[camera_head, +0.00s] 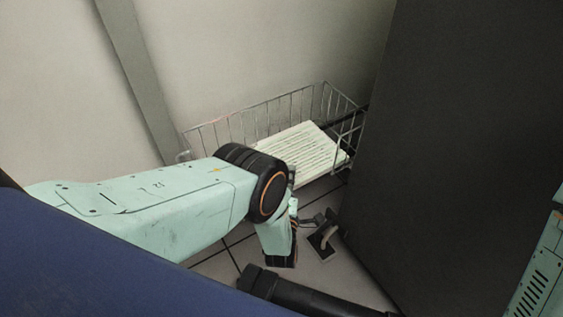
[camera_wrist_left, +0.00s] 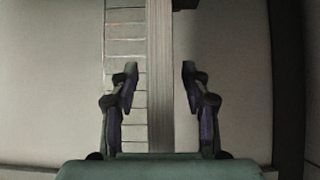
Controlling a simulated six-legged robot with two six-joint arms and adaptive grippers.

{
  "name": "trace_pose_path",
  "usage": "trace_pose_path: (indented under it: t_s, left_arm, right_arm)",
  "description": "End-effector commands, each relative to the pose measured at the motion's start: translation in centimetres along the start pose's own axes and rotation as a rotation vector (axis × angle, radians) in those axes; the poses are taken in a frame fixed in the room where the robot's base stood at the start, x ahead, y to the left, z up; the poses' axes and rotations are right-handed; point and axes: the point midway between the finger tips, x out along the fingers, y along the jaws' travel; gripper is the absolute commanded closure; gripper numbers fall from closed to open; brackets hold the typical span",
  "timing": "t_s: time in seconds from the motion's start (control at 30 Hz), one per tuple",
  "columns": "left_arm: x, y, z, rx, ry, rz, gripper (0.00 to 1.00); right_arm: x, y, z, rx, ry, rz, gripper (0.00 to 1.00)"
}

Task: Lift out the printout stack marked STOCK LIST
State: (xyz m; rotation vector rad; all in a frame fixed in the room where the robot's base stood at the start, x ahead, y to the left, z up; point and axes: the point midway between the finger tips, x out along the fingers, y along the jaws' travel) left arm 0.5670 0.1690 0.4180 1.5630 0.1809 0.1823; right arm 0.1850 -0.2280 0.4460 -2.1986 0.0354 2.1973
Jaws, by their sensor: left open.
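A stack of pale, green-striped printout paper (camera_head: 300,148) lies in a wire basket (camera_head: 228,128) by the wall in the head view. No STOCK LIST marking is legible on it. My left arm comes in from the left and hides the basket's near left part. My right gripper does not show.
A tall dark panel (camera_head: 450,150) stands close on the right of the basket. A grey post (camera_head: 138,80) runs down the pale wall on the left. Tiled floor (camera_head: 215,262) shows below.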

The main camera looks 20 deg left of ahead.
Motion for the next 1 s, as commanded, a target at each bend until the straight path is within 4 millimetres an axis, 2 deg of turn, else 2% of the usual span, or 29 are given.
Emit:
trace_pose_path:
  t_s: [0.07,0.57,1.0]
  left_arm:
    - [0.0,0.01,-0.01,0.0,0.0,0.0,0.58]
    - [-0.04,-0.01,0.0,0.0,0.0,0.0,1.0]
    - [0.08,0.18,0.04,0.0,0.0,0.006,1.0]
  right_arm:
    - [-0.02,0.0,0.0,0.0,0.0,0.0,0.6]
    - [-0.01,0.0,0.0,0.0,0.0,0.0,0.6]
    - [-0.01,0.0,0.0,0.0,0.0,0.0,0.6]
